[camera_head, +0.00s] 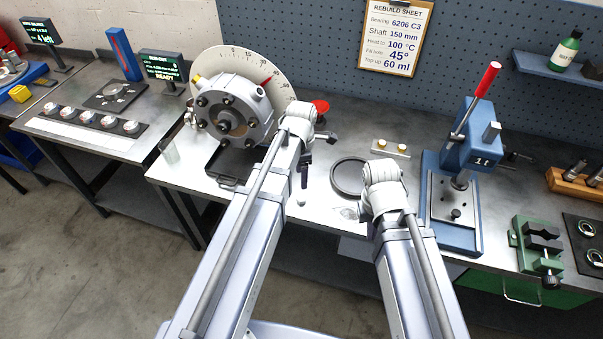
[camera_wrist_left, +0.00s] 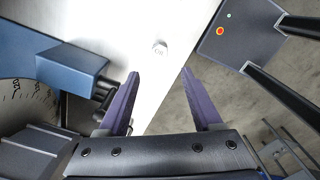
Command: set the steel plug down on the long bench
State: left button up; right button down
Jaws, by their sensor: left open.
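A small round steel plug (camera_wrist_left: 159,48) stands on the bare top of the long bench (camera_wrist_left: 110,18) in the left wrist view, close to the bench edge. In the head view the plug (camera_head: 301,202) is a small grey spot on the long bench (camera_head: 240,205). My left gripper (camera_wrist_left: 162,80) is open. Its two purple fingers are wide apart, with nothing between them, and the plug shows beyond their tips. In the head view my left gripper (camera_head: 305,168) is small, dark and partly hidden by my forearm. My right arm shows in the head view, but its gripper is hidden.
A grey flanged housing (camera_head: 228,112) with a degree dial (camera_head: 284,88) stands left of my left arm. A dark ring (camera_head: 348,178) lies between my arms. A blue press (camera_head: 455,180) and a green vise (camera_head: 540,243) are on the right. Bench is clear around the plug.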

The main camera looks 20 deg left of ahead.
pick_arm(q)
jog(key=s+d+r+m, duration=0.1)
jog(key=s+d+m, duration=0.4)
jog(key=m, duration=0.8)
jog(key=s+d+r+m+y, duration=0.1)
jog(key=s+d+m, duration=0.4)
jog(key=s+m, duration=0.4)
jog(key=m+p, duration=0.1)
jog(key=m, duration=0.4)
jog(key=shift+s+d, duration=0.15)
jog(key=shift+d, duration=0.1)
pick_arm(e)
jog(key=shift+r, duration=0.9)
pick_arm(q)
notch_tip(320, 180, down, 2)
jog(key=shift+f+b, duration=0.25)
jog(key=shift+b, duration=1)
pick_arm(e)
notch_tip(320, 180, down, 2)
jog(key=shift+f, duration=0.2)
